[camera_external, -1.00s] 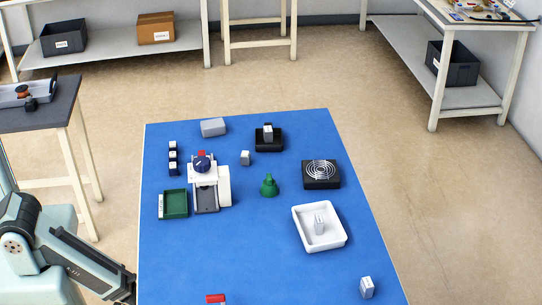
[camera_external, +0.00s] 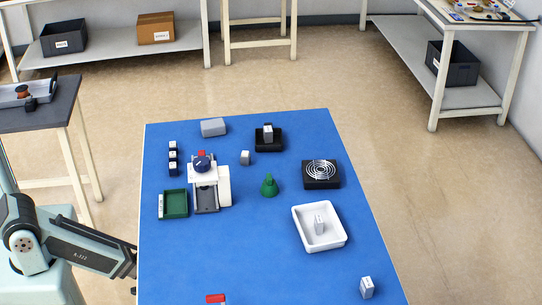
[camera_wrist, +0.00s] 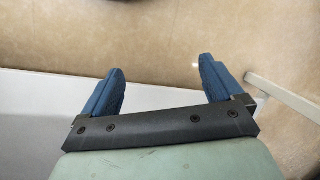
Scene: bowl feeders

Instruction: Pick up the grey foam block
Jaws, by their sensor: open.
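The grey foam block (camera_external: 213,127) lies at the far left end of the blue table in the external view, with nothing touching it. In the wrist view my gripper (camera_wrist: 160,75) is open, its two blue fingers spread wide with nothing between them. In the external view my arm is at the lower left, low beside the table's left edge and far from the block; the fingers cannot be made out there.
The blue table (camera_external: 190,255) also holds a white tray (camera_external: 299,240), a black box with rings (camera_external: 320,186), a green cone-like piece (camera_external: 268,186), a green tray (camera_external: 174,204), a white device with a dark blue knob (camera_external: 203,163) and a black holder (camera_external: 277,145). The front middle is mostly clear.

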